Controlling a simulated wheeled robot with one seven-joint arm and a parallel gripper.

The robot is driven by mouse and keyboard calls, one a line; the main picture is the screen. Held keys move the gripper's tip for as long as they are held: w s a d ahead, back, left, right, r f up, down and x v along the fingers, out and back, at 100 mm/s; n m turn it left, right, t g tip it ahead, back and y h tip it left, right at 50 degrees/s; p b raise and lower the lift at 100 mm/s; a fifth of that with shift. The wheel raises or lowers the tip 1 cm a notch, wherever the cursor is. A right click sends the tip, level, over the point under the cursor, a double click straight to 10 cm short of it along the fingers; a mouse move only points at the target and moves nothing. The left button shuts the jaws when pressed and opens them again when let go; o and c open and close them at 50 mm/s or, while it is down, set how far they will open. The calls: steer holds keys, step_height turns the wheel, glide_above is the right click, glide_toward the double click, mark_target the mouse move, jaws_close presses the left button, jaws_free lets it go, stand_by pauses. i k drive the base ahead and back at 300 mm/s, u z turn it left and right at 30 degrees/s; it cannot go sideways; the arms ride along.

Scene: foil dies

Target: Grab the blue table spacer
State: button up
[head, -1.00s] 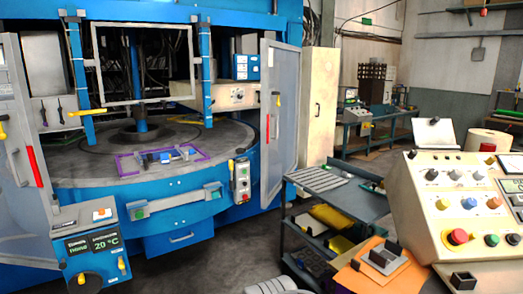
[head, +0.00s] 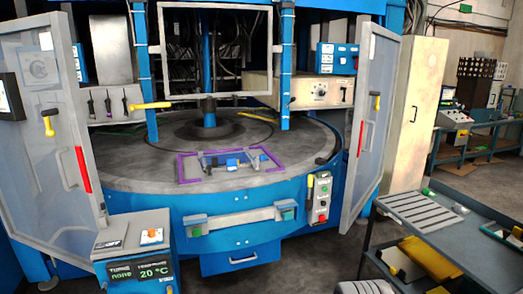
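A small blue piece (head: 232,163), which looks like the blue table spacer, is on the round grey table (head: 130,163) of the blue machine. It sits among small grey and blue parts inside a purple rectangular outline (head: 181,168), near the table's front edge. It is too small to tell exactly how it joins the parts beside it. My gripper is not in view.
Open grey doors stand left (head: 60,120) and right (head: 375,110) of the table. A control box (head: 140,265) and a button panel (head: 319,198) are in front. A grey cart (head: 400,205) with a yellow bin stands at right.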

mark_target(263, 158)
steer(key=i, duration=2.1)
steer(key=u, duration=1.2)
steer(key=i, duration=0.5)
steer(key=z, duration=0.05)
